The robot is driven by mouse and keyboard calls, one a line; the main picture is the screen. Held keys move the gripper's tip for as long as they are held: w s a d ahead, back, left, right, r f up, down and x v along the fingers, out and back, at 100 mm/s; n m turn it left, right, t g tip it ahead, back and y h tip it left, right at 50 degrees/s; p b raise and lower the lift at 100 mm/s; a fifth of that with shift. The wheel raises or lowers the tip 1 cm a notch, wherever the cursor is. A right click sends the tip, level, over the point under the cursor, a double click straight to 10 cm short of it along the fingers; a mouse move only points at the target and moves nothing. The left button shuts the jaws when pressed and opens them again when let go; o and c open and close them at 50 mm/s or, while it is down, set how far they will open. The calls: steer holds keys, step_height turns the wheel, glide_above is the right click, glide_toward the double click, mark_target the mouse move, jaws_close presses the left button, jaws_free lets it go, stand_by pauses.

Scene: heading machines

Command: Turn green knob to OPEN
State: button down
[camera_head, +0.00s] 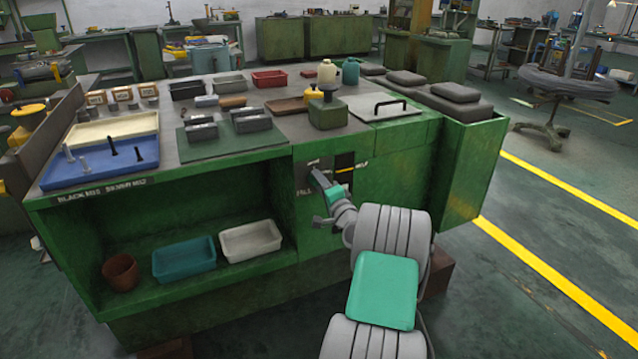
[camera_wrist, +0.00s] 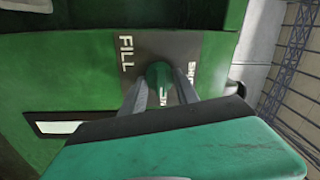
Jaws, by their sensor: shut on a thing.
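The green knob (camera_wrist: 159,75) sits on a dark label plate (camera_wrist: 145,48) on the green front panel. My gripper (camera_wrist: 160,82) has one finger on each side of the knob and is shut on it. The word FILL shows to the left of the knob in the wrist view. Another word right of it is partly covered by a finger, and lettering below it is only partly readable. In the head view, my gripper (camera_head: 322,185) is at the label plate (camera_head: 343,168) on the bench front, and it hides the knob.
The green bench (camera_head: 400,160) carries trays, dark blocks and a lidded plate with a black handle (camera_head: 390,104). Its open shelf holds a teal bin (camera_head: 184,262), a white bin (camera_head: 250,241) and a brown pot (camera_head: 120,272).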

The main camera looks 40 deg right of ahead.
steer(key=c, duration=0.9)
jaws_free()
steer(key=v, duration=0.7)
steer(key=shift+s+a+f, duration=0.1)
steer(key=shift+s+a, duration=0.05)
steer(key=shift+s, duration=0.25)
